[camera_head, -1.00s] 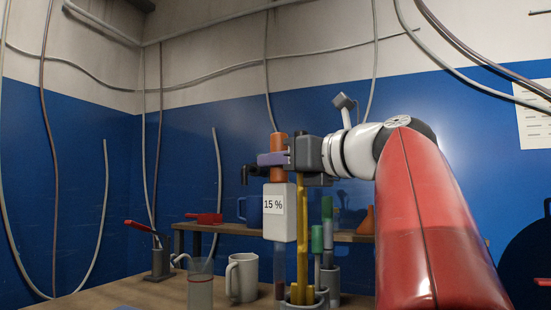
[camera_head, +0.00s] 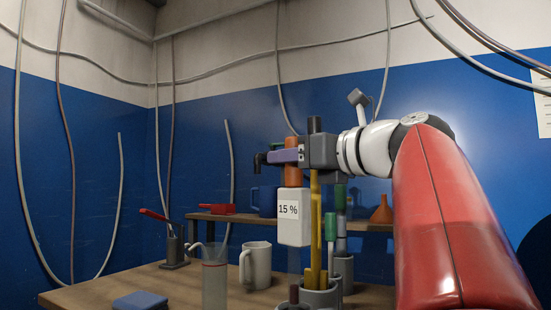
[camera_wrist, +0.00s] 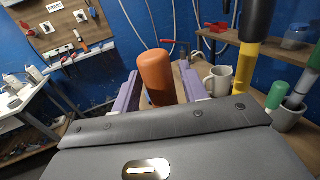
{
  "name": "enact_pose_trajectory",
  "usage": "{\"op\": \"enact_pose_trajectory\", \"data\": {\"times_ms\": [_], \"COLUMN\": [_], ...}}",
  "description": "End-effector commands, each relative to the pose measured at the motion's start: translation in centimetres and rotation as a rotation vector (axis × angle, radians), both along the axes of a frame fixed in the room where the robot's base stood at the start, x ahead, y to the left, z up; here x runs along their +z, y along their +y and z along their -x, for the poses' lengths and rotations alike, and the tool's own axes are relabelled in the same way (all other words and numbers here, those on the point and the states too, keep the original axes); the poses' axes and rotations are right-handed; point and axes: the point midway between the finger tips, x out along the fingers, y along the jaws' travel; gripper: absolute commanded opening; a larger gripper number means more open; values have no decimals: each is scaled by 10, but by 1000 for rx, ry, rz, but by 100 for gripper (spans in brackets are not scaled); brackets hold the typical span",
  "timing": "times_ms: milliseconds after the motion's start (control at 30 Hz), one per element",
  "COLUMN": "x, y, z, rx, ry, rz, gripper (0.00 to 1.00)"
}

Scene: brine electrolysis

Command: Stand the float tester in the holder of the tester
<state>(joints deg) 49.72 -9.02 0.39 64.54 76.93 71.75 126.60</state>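The float tester has an orange bulb (camera_head: 291,147), a white block marked "15 %" (camera_head: 293,217) and a clear tube with a dark red lower end. It hangs upright from my gripper (camera_head: 276,157), whose purple fingers are closed on the bulb. The wrist view shows the orange bulb (camera_wrist: 156,76) between both fingers. The tube's lower end is at the bottom of the head view, just left of a grey cup (camera_head: 320,298). I cannot tell which vessel is the tester's holder, or whether the tube is inside or in front of one.
The grey cup holds a yellow, black-topped tool. Another grey cup (camera_head: 344,272) stands behind it with green-handled tools. A glass beaker (camera_head: 214,285), a white mug (camera_head: 257,266) and a blue block (camera_head: 140,301) are to the left. A shelf (camera_head: 240,219) runs behind.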

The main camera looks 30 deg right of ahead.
Motion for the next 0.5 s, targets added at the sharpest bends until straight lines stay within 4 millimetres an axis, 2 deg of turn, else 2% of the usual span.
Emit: {"op": "enact_pose_trajectory", "data": {"times_ms": [333, 500], "x": [0, 0], "y": [-1, -6], "z": [1, 19], "rx": [0, -1], "ry": [1, 0], "rz": [-1, 1], "gripper": [52, 52]}}
